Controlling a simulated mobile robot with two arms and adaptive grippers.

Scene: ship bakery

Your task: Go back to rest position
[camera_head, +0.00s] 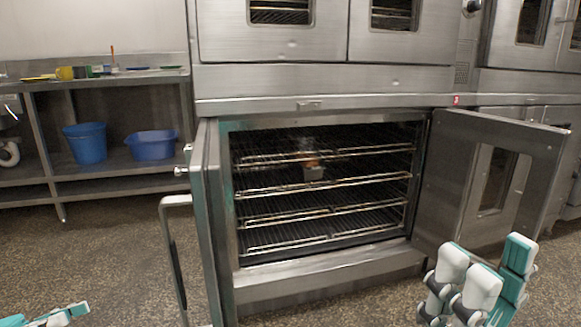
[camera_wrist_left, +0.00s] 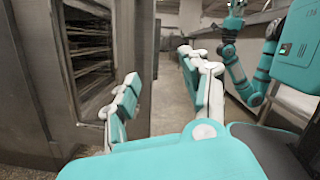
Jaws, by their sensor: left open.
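My right gripper (camera_head: 490,275) is at the lower right of the head view, in front of the open right oven door. I see its white and teal fingers, but not clearly how far apart they are. Nothing shows in it. My left gripper (camera_head: 45,317) is only partly in the head view, at the bottom left corner, above the floor. In the left wrist view its two fingers (camera_wrist_left: 160,95) are well apart with nothing between them. My right arm (camera_wrist_left: 240,70) stands bent at the upper right of that view.
The lower oven (camera_head: 320,190) stands open, with several wire racks inside. The left door (camera_head: 208,220) and right door (camera_head: 490,180) jut forward. A shelf with a blue bucket (camera_head: 86,143) and blue tub (camera_head: 152,145) is left.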

